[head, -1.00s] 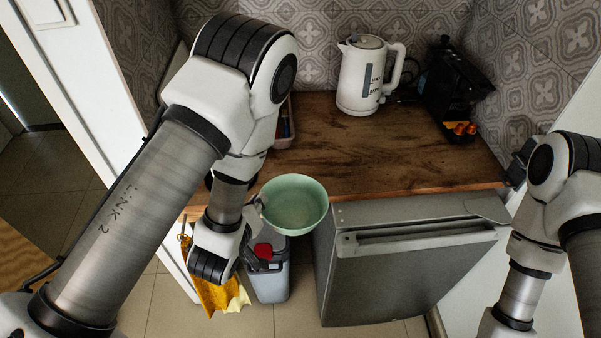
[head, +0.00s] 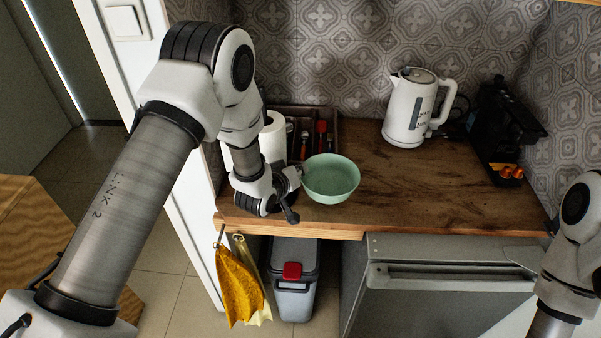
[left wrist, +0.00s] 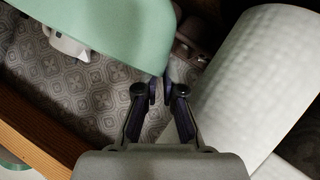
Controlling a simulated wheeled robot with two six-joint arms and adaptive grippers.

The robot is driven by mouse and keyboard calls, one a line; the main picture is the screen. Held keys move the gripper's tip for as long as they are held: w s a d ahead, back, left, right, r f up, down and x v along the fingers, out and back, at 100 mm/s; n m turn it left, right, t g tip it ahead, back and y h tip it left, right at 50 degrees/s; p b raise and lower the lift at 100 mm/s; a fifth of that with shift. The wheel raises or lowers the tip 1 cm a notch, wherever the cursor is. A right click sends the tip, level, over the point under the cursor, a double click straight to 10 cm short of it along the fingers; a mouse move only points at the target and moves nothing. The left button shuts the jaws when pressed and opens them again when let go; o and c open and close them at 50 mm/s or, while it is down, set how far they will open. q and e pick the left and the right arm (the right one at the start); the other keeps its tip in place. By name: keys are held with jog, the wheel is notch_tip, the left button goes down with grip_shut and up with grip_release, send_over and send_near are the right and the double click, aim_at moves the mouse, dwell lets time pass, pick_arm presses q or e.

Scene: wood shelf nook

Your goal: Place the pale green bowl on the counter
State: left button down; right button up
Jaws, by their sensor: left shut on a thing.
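The pale green bowl (head: 332,181) is over the front left part of the wooden counter (head: 430,185) in the head view. My left gripper (head: 297,177) is shut on the bowl's left rim. In the left wrist view the bowl (left wrist: 105,28) fills the top left, with its edge at the fingertips (left wrist: 159,93). I cannot tell whether the bowl's base touches the counter. My right arm shows at the right edge of the head view, but its gripper is out of frame.
A white paper roll (head: 273,140) stands close behind my left gripper. A cutlery tray (head: 334,128) is behind the bowl. A white kettle (head: 408,110) and a black coffee machine (head: 497,130) stand further right. The counter's middle and front right are clear.

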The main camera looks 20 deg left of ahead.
pick_arm(q)
jog(key=f+p, duration=0.2)
jog(key=f, duration=0.1)
jog(key=shift+w+a+f, duration=0.15)
jog(key=shift+w, duration=0.2)
jog(key=shift+f, duration=0.15)
jog(key=shift+f+b, duration=0.2)
jog(key=shift+b, duration=0.2)
jog(key=c, duration=1.6)
grip_release()
jog(key=shift+r, duration=0.1)
jog(key=shift+s+r, duration=0.1)
jog(key=shift+r, duration=0.05)
jog(key=b+v, duration=0.3)
jog(key=v, duration=0.8)
jog(key=s+f+m+g, duration=0.1)
jog(key=s+f+g, duration=0.3)
jog(key=s, duration=0.6)
jog(key=s+f+m+g+y, duration=0.1)
jog(key=s+f+g, duration=0.3)
jog(key=s+f, duration=0.5)
jog(key=s+a+f+m+g, duration=0.1)
jog(key=s+f+g, duration=0.4)
jog(key=s, duration=0.6)
jog(key=shift+f+m+y, duration=0.3)
jog(key=shift+f+m, duration=0.6)
